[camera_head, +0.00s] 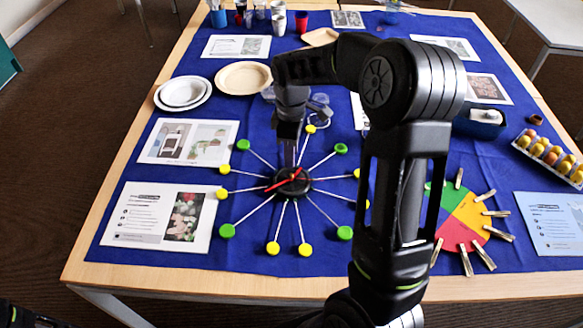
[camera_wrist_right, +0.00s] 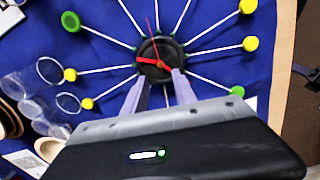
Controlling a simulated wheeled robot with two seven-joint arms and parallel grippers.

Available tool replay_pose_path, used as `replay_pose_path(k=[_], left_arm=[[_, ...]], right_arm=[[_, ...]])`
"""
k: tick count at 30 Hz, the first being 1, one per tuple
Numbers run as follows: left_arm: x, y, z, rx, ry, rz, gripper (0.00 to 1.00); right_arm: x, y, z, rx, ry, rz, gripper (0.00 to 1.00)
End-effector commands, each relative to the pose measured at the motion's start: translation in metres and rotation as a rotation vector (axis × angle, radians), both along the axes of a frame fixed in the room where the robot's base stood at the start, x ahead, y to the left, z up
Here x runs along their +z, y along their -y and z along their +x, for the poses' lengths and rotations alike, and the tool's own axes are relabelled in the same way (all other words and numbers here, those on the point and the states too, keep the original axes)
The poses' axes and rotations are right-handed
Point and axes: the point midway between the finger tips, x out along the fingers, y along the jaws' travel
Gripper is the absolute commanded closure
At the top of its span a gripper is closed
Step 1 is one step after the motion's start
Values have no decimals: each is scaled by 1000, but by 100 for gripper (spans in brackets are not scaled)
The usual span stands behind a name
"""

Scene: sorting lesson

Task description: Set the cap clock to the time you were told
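The cap clock lies on the blue cloth, with a round black hub (camera_head: 293,181), white spokes and yellow and green caps at their ends. The hub (camera_wrist_right: 161,49) also shows in the right wrist view. My right gripper (camera_head: 289,163) points down at the hub. In the right wrist view its two fingertips (camera_wrist_right: 160,76) are apart over the hub's near edge; nothing is visibly held. Contact is unclear. My left gripper is out of view.
A colour wheel (camera_head: 468,215) with clothespins lies to the right, beside a tray of yellow and orange items (camera_head: 550,154). Printed cards (camera_head: 130,215), white bowls (camera_head: 183,92) and a beige plate (camera_head: 243,78) lie left and behind. Clear cups (camera_wrist_right: 35,85) are near the clock.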

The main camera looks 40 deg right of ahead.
Motion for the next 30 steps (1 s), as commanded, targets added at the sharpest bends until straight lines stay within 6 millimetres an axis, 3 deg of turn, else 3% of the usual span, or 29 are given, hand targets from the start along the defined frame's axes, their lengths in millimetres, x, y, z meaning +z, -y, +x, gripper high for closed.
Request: replay_pose_path(k=[14,24,30], left_arm=[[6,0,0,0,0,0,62],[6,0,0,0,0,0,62],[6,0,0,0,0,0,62]], right_arm=[[-65,0,-1,0,-3,0,67],[-70,0,0,0,-1,0,67],[-70,0,0,0,0,0,82]])
